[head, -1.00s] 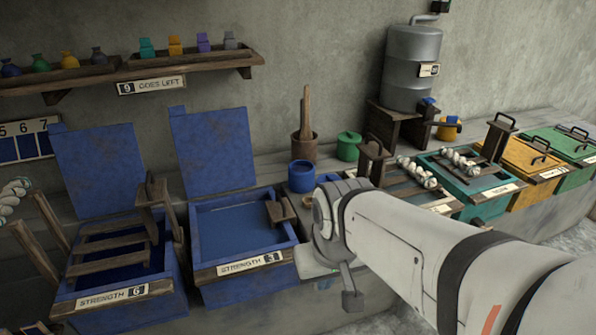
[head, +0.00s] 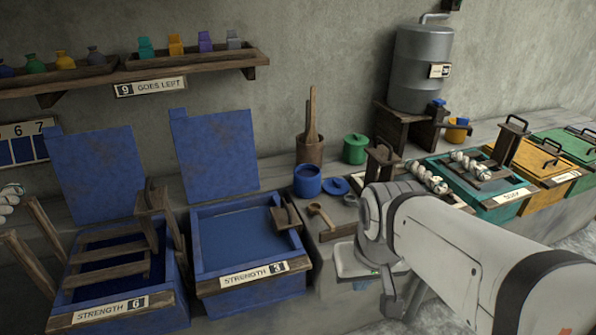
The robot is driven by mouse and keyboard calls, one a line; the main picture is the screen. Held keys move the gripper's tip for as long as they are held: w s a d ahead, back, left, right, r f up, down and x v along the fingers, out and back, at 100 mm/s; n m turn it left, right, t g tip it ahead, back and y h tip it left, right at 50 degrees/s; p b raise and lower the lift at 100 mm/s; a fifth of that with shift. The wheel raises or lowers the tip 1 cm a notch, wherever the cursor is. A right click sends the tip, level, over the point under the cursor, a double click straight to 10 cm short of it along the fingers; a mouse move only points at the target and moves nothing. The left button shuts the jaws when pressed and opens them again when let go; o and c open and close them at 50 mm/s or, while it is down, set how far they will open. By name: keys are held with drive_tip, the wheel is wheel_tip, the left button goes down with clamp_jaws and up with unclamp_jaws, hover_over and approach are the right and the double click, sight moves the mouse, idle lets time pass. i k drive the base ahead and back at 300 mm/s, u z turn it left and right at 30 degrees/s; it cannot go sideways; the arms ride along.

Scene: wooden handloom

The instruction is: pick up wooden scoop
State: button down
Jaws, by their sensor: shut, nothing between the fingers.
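A small wooden scoop (head: 321,215) lies on the counter in the head view, in front of the blue pot and right of the vat marked strength 3. Its round end points up-left and its handle runs down-right. My gripper (head: 391,302) is at the end of the white arm, right of the scoop and lower in the picture, apart from it. It is shut and empty. The arm's wrist hides part of the gripper and the counter behind it.
An open blue pot (head: 307,183) and its blue lid (head: 337,186) are behind the scoop. A blue vat (head: 240,240) stands to the left. A wooden pot with sticks (head: 310,150), a green jar (head: 355,149) and a wooden post (head: 381,165) stand farther back.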

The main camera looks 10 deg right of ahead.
sight(315, 209)
drive_tip(key=i, duration=0.9)
drive_tip(key=z, duration=0.05)
